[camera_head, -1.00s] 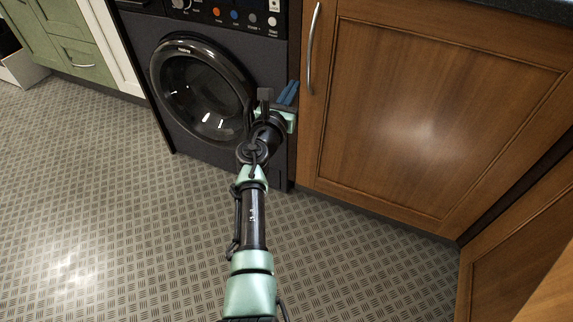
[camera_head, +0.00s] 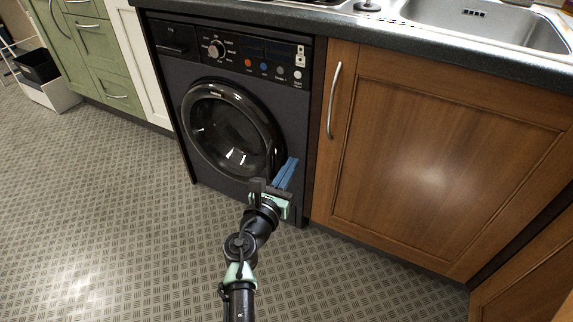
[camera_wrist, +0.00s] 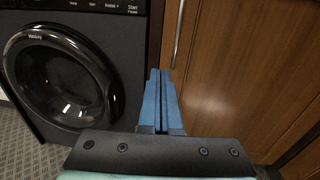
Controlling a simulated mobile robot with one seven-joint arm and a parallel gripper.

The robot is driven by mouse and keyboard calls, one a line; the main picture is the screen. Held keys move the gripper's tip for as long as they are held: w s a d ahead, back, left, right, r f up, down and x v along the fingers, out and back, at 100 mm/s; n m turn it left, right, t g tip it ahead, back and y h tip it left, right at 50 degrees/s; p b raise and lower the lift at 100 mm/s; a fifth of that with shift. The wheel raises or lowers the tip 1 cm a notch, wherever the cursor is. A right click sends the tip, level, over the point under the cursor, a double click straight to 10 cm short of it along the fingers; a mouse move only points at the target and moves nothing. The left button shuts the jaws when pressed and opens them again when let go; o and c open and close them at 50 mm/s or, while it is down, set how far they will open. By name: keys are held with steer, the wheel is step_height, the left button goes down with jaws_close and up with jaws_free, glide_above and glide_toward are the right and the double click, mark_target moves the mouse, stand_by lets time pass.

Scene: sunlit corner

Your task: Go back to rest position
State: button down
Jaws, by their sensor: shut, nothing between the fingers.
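My gripper (camera_head: 288,173) has blue fingers and is in front of the lower right part of the black washing machine (camera_head: 294,130). In the wrist view the two blue fingers (camera_wrist: 159,100) lie side by side, shut, with nothing between them. The washing machine's round door (camera_head: 232,130) looks closed, and it also shows at the left of the wrist view (camera_wrist: 62,82). Whether the fingers touch the machine front cannot be told.
A wooden cabinet door (camera_head: 440,165) with a metal handle (camera_head: 334,101) stands right of the machine. Above are a dark countertop (camera_head: 262,14) and a steel sink (camera_head: 490,25). Green drawers (camera_head: 105,60) are at the left. The patterned floor (camera_head: 110,220) is clear at the left.

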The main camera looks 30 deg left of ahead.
steer(key=shift+s, duration=0.7)
steer(key=w+d+r+m+t+h, duration=0.1)
steer(key=d+r+m+h, duration=0.1)
steer(key=d+r+m, duration=0.75)
steer(key=d+r+m+t+h, duration=0.15)
steer(key=d+r+m, duration=0.25)
steer(key=r+m, duration=0.55)
steer(key=w+d+r+m+t+h, duration=0.15)
steer(key=d+r+m, duration=0.45)
steer(key=r, duration=0.8)
steer(key=s+d+r+m+t+y, duration=0.1)
steer(key=s+d+r+m+t, duration=0.2)
steer(key=s+d+r+m, duration=0.35)
steer(key=s+d+r+m+t, duration=0.3)
steer(key=s+r+m, duration=0.4)
steer(key=s+r, duration=0.45)
step_height(320, 180, up, 38)
steer(key=p, duration=3.7)
steer(key=shift+a+f+y, duration=0.2)
steer(key=shift+a+y, duration=0.1)
steer(key=shift+s, duration=0.1)
